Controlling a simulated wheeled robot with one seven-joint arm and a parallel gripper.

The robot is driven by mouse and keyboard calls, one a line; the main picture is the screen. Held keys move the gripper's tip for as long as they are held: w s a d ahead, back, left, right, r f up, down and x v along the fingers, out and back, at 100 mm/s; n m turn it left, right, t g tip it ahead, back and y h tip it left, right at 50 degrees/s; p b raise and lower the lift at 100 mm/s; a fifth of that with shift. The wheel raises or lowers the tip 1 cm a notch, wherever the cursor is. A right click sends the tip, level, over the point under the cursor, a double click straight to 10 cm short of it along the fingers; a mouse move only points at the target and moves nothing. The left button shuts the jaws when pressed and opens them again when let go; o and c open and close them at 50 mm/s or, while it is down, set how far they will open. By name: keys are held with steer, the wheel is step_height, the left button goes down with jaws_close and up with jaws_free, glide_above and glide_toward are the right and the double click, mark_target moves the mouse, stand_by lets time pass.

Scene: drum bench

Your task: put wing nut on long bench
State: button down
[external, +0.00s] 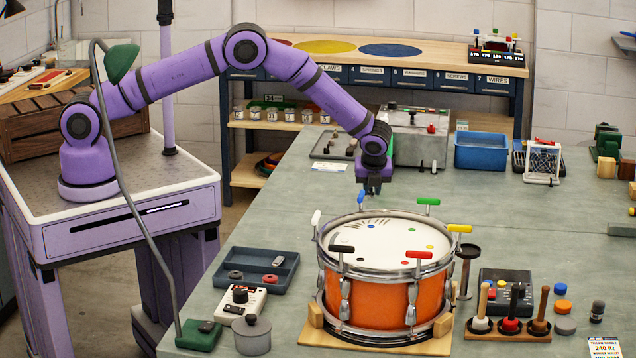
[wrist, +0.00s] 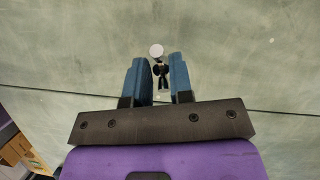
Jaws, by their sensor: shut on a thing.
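My gripper (external: 373,190) hangs fingers down above the grey-green long bench (external: 490,215), just behind the drum's far rim. In the wrist view, my gripper's blue fingers (wrist: 159,75) are closed on a small dark winged piece, the wing nut (wrist: 160,71). A pale round disc shows just past it; I cannot tell if it is part of the nut. The wing nut cannot be made out in the external view. The bench top also fills the wrist view (wrist: 240,60), clear around the fingers, with a dark seam across it.
An orange drum (external: 385,300) with coloured handles around its rim stands close in front of my gripper. A grey box (external: 415,140) and a blue bin (external: 482,152) stand behind. A dark tray (external: 256,268) lies front left.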

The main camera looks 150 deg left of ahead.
steer(key=s+d, duration=0.3)
steer(key=d, duration=0.1)
steer(key=s+d+r, duration=0.1)
steer(key=s+d, duration=0.3)
steer(key=s+d+r, duration=0.1)
steer(key=s+d, duration=0.2)
steer(key=d, duration=0.1)
steer(key=shift+s+d+r, duration=0.1)
steer(key=shift+s+d, duration=0.05)
